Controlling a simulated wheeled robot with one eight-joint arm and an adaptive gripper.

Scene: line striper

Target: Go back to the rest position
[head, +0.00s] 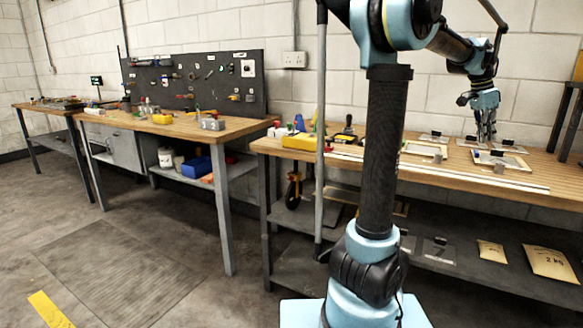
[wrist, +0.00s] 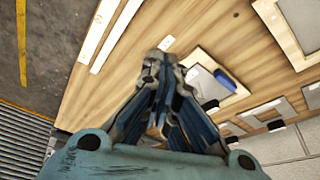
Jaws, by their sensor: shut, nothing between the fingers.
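My gripper (head: 485,130) hangs at the end of my raised arm, over the right workbench (head: 545,197), fingers pointing down. In the wrist view my gripper (wrist: 160,62) shows with its fingertips together, shut, with nothing held. The wooden bench top (wrist: 125,85) lies below the fingertips with a visible gap of unclear height. Framed boards (head: 498,161) lie on the bench around and below the gripper. A blue object (wrist: 224,78) lies on one framed board in the wrist view.
Long white strips (head: 450,175) lie along the bench's front edge. A yellow box (head: 300,141) and small tools stand at its left end. Envelopes (head: 550,263) lie on the lower shelf. Another workbench (head: 185,128) and a dark tool board (head: 200,84) are at left. The left floor is open.

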